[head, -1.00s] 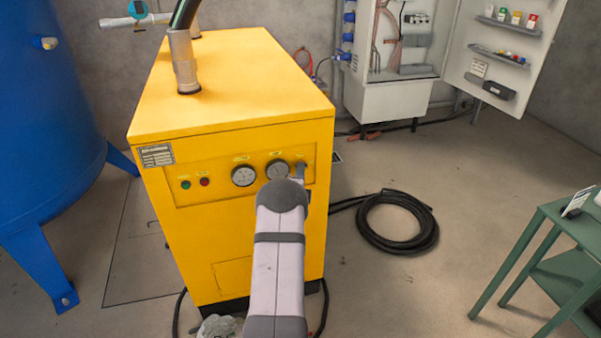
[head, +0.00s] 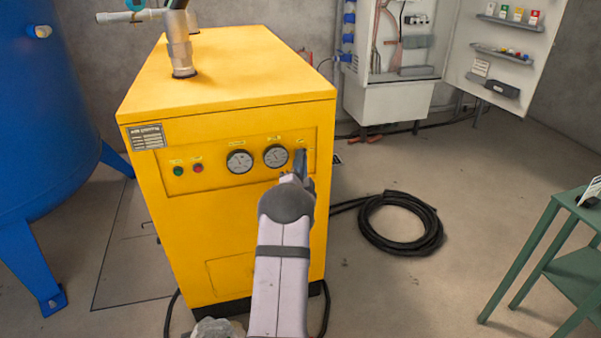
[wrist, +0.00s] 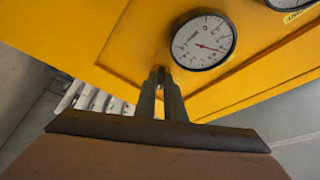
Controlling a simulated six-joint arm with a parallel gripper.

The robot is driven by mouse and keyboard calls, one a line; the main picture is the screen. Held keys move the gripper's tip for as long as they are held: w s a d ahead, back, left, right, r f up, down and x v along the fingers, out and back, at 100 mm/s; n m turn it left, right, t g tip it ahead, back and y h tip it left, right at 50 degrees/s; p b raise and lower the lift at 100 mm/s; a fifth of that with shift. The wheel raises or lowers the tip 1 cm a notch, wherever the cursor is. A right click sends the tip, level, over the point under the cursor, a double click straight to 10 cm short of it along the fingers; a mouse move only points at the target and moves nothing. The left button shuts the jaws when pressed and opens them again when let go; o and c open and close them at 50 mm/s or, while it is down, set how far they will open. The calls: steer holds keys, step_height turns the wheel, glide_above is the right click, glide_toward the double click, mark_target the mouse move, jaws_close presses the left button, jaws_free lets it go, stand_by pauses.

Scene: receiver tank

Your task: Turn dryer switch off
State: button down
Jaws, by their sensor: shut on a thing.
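The yellow dryer (head: 215,225) stands in the middle of the head view. Its front panel has two round gauges, a green and a red button, and the dryer switch (head: 301,155) at the right end. My gripper (head: 300,171) reaches up to the switch. In the wrist view my gripper (wrist: 161,76) has its fingers close together at the panel beside a gauge (wrist: 204,42). It is shut on the switch, which is mostly hidden between the fingertips. I cannot tell the switch's position.
A blue tank (head: 45,125) stands at the left. A coiled black hose (head: 437,235) lies on the floor at the right, near a green table (head: 545,235). An open electrical cabinet (head: 395,105) is on the back wall. Pipes rise from the dryer's top.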

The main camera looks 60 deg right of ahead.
steer(key=shift+s+d+f+n+t+y+b, duration=0.1)
steer(key=shift+n+t+y+b, duration=0.35)
steer(key=shift+n+t+b, duration=1.35)
steer(key=shift+s+d+f+n+t+y+b, duration=0.15)
steer(key=shift+n+t+y+b, duration=0.3)
steer(key=shift+n+b, duration=2.55)
steer(key=shift+s+d+f+n+t+y+b, duration=0.1)
steer(key=shift+n+t+y+b, duration=0.3)
steer(key=shift+n+t+b, duration=1.85)
steer(key=shift+r+n+g+p, duration=0.1)
steer(key=shift+n+g+p, duration=0.4)
steer(key=shift+n+g, duration=0.6)
steer(key=c, duration=1.8)
jaws_free()
steer(key=shift+c, duration=0.2)
steer(key=v, duration=0.7)
steer(key=shift+s+a, duration=0.1)
